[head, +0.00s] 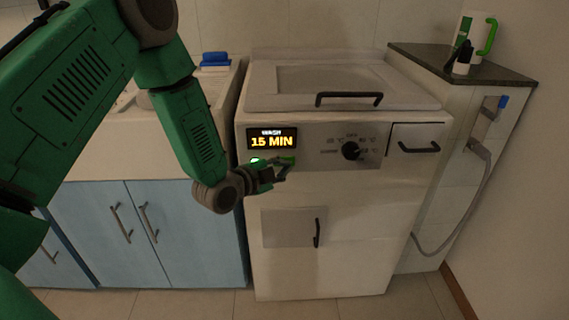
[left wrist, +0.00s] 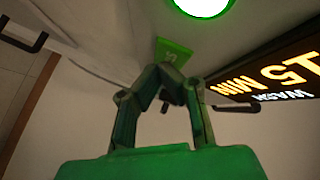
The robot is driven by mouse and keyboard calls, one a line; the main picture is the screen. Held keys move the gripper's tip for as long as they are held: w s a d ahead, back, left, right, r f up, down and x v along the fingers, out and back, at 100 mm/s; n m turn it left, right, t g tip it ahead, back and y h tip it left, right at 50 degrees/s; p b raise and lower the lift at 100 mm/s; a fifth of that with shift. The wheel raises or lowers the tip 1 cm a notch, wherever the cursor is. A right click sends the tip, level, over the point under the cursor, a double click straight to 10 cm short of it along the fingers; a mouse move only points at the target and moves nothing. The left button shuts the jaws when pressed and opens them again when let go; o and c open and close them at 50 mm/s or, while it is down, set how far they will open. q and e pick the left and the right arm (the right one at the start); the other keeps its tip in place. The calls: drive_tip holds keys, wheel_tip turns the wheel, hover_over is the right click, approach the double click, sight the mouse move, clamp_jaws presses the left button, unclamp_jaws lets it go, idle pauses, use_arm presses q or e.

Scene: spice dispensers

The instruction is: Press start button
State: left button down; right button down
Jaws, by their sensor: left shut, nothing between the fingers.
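The white washing machine (head: 330,245) has a lit display (head: 271,139) reading "WASH 15 MIN"; the display also shows in the left wrist view (left wrist: 275,78). Below it is a glowing round green light or button (head: 257,161), seen at the top of the left wrist view (left wrist: 203,4). Beside it is a small green square (left wrist: 172,52) with a pale mark, too small to read. My left gripper (head: 286,168) is shut and empty in front of the panel. In the left wrist view its fingertips (left wrist: 174,76) are close to the green square; I cannot tell whether they touch it.
A black knob (head: 350,151) and a drawer (head: 418,140) are right of the display. A lid with a black handle (head: 349,98) is on top. Blue cabinets (head: 150,230) stand left. A dark counter (head: 420,57) with bottles and a grey hose (head: 480,200) are right.

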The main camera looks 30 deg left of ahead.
use_arm(q)
drive_tip(key=shift+s+d, duration=0.4)
drive_tip(key=shift+s, duration=0.2)
drive_tip(key=shift+s+d, duration=0.1)
drive_tip(key=s+d, duration=0.1)
drive_tip(key=s, duration=0.1)
drive_tip(key=s+d, duration=0.1)
drive_tip(key=s, duration=0.1)
drive_tip(key=shift+d+p, duration=0.35)
drive_tip(key=shift+p, duration=0.05)
idle(0.7)
